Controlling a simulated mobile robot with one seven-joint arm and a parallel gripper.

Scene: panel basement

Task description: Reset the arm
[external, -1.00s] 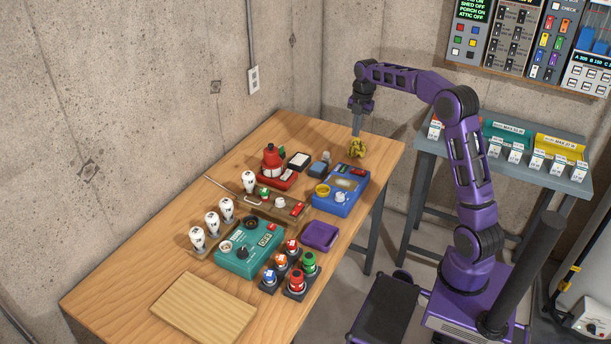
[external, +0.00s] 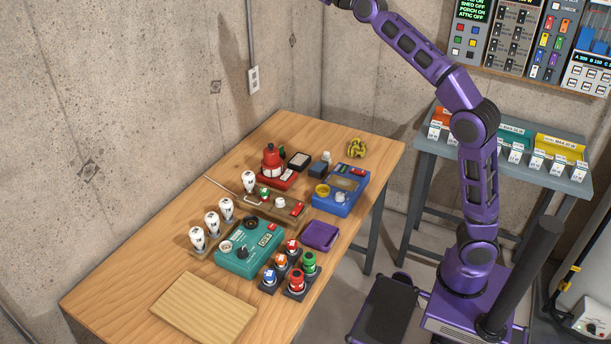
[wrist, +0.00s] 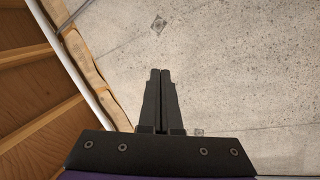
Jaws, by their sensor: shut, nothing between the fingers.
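My gripper (wrist: 160,72) shows in the wrist view with its two dark fingers together, shut, and nothing between them. Behind the fingers is bare concrete wall. In the external view my purple arm reaches up to the top edge, and the gripper is out of the picture there. The yellow object (external: 357,148) lies at the far right corner of the wooden table (external: 120,270), well apart from the arm.
The table holds a blue box (external: 341,190), a red device (external: 273,165), a teal device (external: 249,248), a purple tray (external: 320,236), several bulbs and buttons. A grey side table (external: 560,180) with bins stands right. Wooden beams (wrist: 30,80) show in the wrist view.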

